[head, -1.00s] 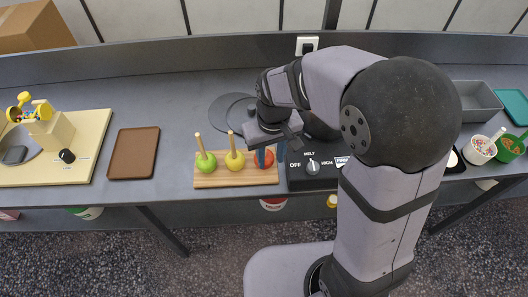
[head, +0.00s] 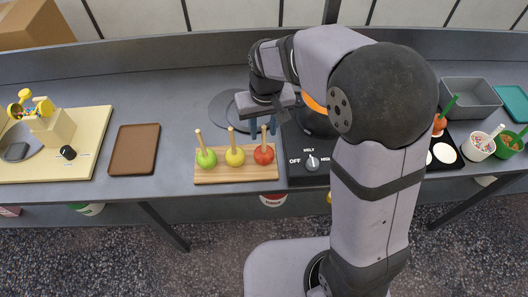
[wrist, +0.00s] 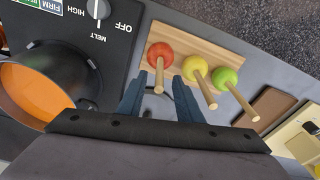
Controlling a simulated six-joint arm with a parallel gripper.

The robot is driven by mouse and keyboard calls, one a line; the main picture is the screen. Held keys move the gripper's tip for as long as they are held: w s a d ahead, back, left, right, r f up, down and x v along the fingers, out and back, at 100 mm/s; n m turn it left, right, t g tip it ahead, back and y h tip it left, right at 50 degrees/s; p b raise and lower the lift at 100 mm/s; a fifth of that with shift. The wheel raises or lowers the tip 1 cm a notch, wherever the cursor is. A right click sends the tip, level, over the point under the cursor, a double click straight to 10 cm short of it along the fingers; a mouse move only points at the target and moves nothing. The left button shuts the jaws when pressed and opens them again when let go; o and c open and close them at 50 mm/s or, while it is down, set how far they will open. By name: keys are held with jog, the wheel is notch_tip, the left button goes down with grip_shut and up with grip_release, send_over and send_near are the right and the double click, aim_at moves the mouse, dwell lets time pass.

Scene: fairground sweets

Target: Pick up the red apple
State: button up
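The red apple (head: 264,154) stands on the wooden board (head: 220,177), at the right end of a row of three, with its stick pointing up. It also shows in the wrist view (wrist: 161,52). The yellow apple (head: 235,157) and the green apple (head: 206,159) stand to its left, each on a stick. My gripper (head: 262,132) is behind and above the red apple, apart from it. In the wrist view the two blue fingers (wrist: 160,100) are spread with nothing held between them. The red apple's stick end appears just beyond the fingers.
A melter with a dial (head: 312,162) and an orange-filled pot (wrist: 38,88) stands right of the board. A brown tray (head: 134,150) lies to the left. A grey bin (head: 470,97) and cups of toppings (head: 481,146) are at the right. The counter's back left is clear.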

aim_at(263, 138)
jog(key=shift+w+f+p, duration=0.2)
jog(key=shift+f+p, duration=0.8)
jog(key=shift+f, duration=1.55)
grip_shut()
